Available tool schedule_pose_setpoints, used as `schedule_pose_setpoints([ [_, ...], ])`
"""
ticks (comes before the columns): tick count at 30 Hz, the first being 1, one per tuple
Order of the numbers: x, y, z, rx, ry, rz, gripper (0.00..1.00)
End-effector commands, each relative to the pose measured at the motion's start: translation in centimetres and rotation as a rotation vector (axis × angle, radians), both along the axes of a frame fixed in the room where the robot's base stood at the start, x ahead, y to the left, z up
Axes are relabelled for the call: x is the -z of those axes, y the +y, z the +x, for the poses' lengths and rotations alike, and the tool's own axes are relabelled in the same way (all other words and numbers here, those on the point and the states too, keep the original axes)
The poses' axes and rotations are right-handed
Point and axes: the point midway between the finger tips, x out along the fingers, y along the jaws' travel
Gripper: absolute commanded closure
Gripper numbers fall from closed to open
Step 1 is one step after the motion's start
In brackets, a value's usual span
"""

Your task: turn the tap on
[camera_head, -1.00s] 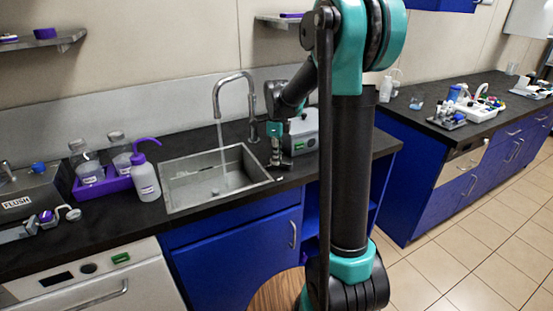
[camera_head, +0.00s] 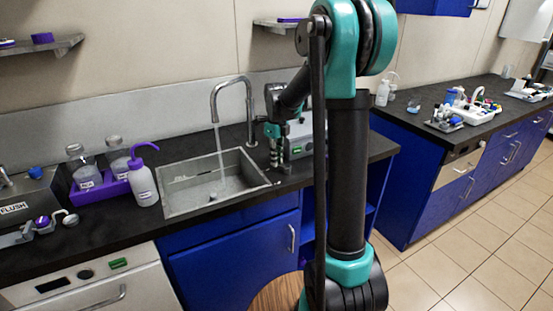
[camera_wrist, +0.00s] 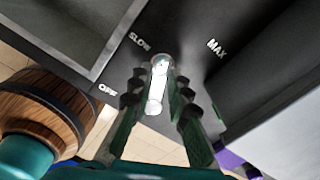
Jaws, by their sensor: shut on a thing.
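The tap (camera_head: 248,110) is a grey gooseneck standing behind the sink. A thin stream of water (camera_head: 219,150) runs from its spout into the sink basin (camera_head: 180,200). In the wrist view the silver tap lever (camera_wrist: 157,85) lies between the fingers of my gripper (camera_wrist: 160,100), which are shut on it. The counter around the lever bears the words OFF, SLOW and MAX. In the head view my gripper (camera_head: 277,155) points down at the right end of the sink, and the lever is hard to make out there.
A grey device (camera_head: 300,138) stands close to the right of my gripper. A purple-capped wash bottle (camera_head: 143,180) and a purple tray (camera_head: 95,190) with bottles stand left of the sink. In the wrist view a round wooden stool (camera_wrist: 45,105) shows at the left.

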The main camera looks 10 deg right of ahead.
Motion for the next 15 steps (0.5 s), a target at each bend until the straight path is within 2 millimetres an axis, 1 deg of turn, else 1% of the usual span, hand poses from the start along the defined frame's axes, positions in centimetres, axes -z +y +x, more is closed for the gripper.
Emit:
schedule_pose_setpoints([
  [4,-0.03,0.01,0.05,-0.001,-0.001,0.0,1.0],
  [5,-0.03,0.01,0.05,-0.001,-0.001,0.0,0.81],
  [9,-0.02,0.01,0.04,-0.001,-0.001,0.0,0.63],
  [10,-0.02,0.01,0.04,-0.001,-0.001,0.0,0.62],
  [15,-0.01,0.01,0.02,-0.001,0.0,0.0,0.62],
])
